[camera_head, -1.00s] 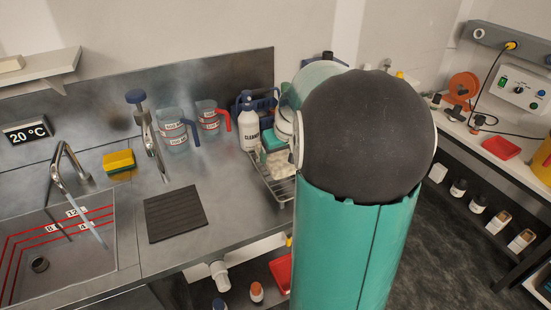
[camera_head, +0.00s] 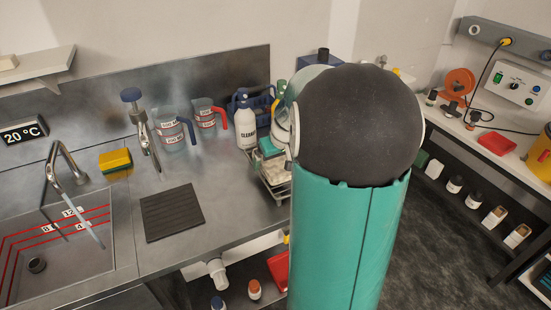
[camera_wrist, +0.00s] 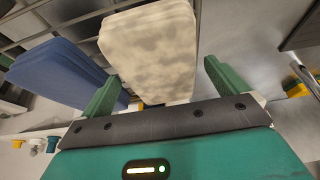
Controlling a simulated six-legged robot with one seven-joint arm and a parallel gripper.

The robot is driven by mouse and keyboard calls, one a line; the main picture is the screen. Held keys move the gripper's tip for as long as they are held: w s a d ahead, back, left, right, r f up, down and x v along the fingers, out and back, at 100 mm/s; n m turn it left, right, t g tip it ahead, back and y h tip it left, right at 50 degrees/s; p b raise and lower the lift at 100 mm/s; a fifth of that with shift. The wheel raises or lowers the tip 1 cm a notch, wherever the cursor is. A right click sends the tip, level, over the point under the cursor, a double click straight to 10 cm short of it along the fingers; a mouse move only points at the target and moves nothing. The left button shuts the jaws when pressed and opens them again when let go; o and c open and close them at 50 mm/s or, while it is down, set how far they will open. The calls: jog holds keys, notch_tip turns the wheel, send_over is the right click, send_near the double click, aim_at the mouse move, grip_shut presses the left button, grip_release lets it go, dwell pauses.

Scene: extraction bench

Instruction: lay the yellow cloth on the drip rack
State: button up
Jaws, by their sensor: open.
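A pale cream-yellow folded cloth (camera_wrist: 150,45) with brownish blotches is in the wrist view, in front of my open gripper (camera_wrist: 162,72). The two green fingers stand apart at its sides, and a gap shows at the right finger. In the head view the cloth (camera_head: 274,168) appears on the wire drip rack (camera_head: 273,190), with my gripper (camera_head: 268,150) just above it. My arm hides the right part of the rack. Dark rack bars (camera_wrist: 55,12) show behind the cloth in the wrist view. Exact contact between cloth and bars cannot be told.
A blue layered item (camera_wrist: 62,72) lies left of the cloth in the wrist view. In the head view a white spray bottle (camera_head: 245,125), jugs (camera_head: 172,130) and a blue caddy (camera_head: 262,103) stand behind the rack. A dark ribbed mat (camera_head: 172,212) lies left; steel bench between is clear.

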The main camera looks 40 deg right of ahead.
jog(key=v, duration=1.2)
jog(key=s+a+r+n, duration=0.2)
jog(key=s+a, duration=0.1)
jog(key=a, duration=1.5)
jog(key=s+a+f+n+t+y, duration=0.1)
jog(key=s+a, duration=0.7)
jog(key=a, duration=0.3)
jog(key=shift+a+f, duration=0.25)
jog(key=shift+f, duration=0.1)
